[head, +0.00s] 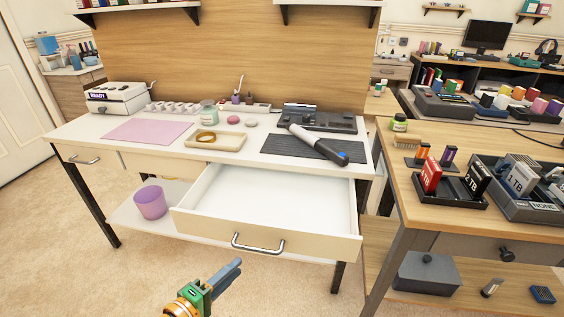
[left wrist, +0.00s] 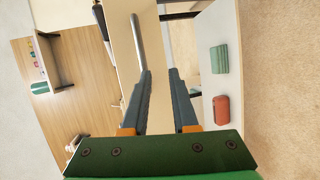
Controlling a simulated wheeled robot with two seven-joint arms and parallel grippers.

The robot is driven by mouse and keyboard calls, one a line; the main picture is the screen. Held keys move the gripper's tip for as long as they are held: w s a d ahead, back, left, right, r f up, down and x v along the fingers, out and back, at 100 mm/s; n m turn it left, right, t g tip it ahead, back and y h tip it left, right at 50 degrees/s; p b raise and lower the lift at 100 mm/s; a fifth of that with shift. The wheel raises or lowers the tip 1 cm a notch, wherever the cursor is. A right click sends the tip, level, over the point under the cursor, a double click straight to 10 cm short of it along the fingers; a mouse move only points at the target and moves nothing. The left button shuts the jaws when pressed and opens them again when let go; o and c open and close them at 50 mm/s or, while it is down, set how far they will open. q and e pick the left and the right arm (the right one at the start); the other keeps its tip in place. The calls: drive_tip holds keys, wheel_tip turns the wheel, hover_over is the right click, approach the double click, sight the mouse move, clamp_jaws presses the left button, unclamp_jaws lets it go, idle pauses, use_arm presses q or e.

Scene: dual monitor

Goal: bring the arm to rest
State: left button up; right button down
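My left gripper (head: 228,272) is low in the head view, in front of the white desk and below its open drawer (head: 290,225). In the left wrist view its two fingers (left wrist: 160,88) stand apart with nothing between them. The drawer front is tan with a metal handle (head: 258,245); the handle (left wrist: 137,45) also shows beyond the fingertips in the left wrist view, apart from them. The visible inside of the drawer is empty. My right gripper is in neither view.
The white desk (head: 75,133) holds a pink mat (head: 146,131), a tan tray (head: 230,141) and a dark ribbed mat (head: 293,150). A purple bin (head: 150,203) stands on its lower shelf. A wooden table (head: 408,170) with black holders stands at right. Carpet floor is clear at left.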

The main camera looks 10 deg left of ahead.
use_arm(q)
drive_tip(key=s+a+f+m+g+y, duration=0.2)
drive_tip(key=f, duration=0.5)
drive_tip(key=s+a+f+m+g+y, duration=0.1)
drive_tip(key=s+a+f+m+y, duration=0.15)
drive_tip(key=f, duration=0.55)
drive_tip(key=s+f+m+g+y, duration=0.1)
drive_tip(key=s+f+m+g, duration=0.5)
drive_tip(key=s+f, duration=0.9)
drive_tip(key=s+d+f+m+g, duration=0.2)
drive_tip(key=s+m, duration=0.1)
drive_tip(key=s, duration=0.4)
drive_tip(key=s+d+f+m+g, duration=0.1)
drive_tip(key=s+f+m+g, duration=0.15)
drive_tip(key=s, duration=0.35)
wheel_tip(320, 180, up, 18)
drive_tip(key=p, duration=1.8)
drive_tip(key=shift+s+r+p, duration=0.15)
drive_tip(key=shift+r+p, duration=0.1)
drive_tip(key=shift+p, duration=0.05)
